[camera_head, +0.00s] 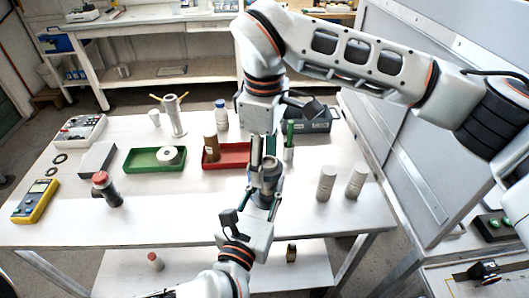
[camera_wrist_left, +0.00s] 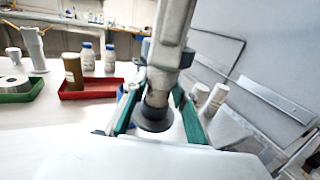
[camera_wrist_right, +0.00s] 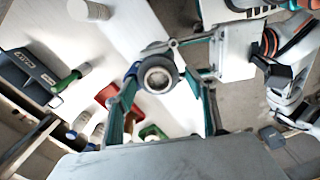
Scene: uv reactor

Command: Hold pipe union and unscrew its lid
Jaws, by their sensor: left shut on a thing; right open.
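The pipe union (camera_head: 268,172) is a grey ringed cylinder held upright above the front part of the table. My left gripper (camera_head: 264,190) comes from below and is shut on it. In the left wrist view, the dark round base of the union (camera_wrist_left: 154,116) sits between the teal fingers. My right gripper (camera_head: 264,150) points down from above and is open. In the right wrist view, the union's round end (camera_wrist_right: 158,75) faces the camera between the widely parted right fingers (camera_wrist_right: 165,110). Whether they touch it I cannot tell. The lid cannot be told apart from the body.
A red tray (camera_head: 236,163) with a brown bottle (camera_head: 210,148) and a green tray (camera_head: 140,169) with a white roll lie left of the grippers.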

